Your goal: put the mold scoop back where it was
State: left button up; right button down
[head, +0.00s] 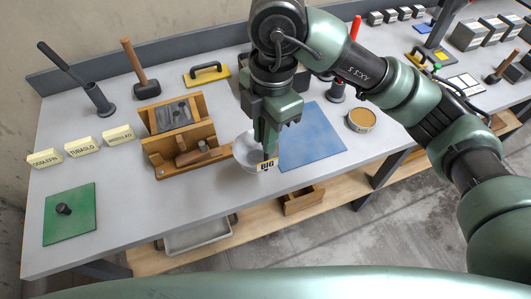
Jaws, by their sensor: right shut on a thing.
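My right gripper (267,149) reaches down over the middle of the table, fingers pointing down. It is shut on what looks like the mold scoop (246,153), a pale, rounded, bowl-like piece at the fingertips. My left gripper is not in view.
A wooden-handled tool (197,154) lies at the wooden mold. Yellow name cards (83,146), a green mat (70,215), a mallet (146,86) and a yellow float (207,74) are on the left. A round tin (361,119) stands right of the blue mat.

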aim_at(265, 158)
notch_tip(265, 158, down, 8)
jog(key=shift+r+p, duration=0.15)
jog(key=shift+p, duration=0.5)
jog(key=c, duration=1.8)
grip_release()
jog(key=shift+f, duration=0.2)
jog(key=o, duration=0.5)
jog(key=shift+c, duration=0.2)
jog(key=shift+r, duration=0.15)
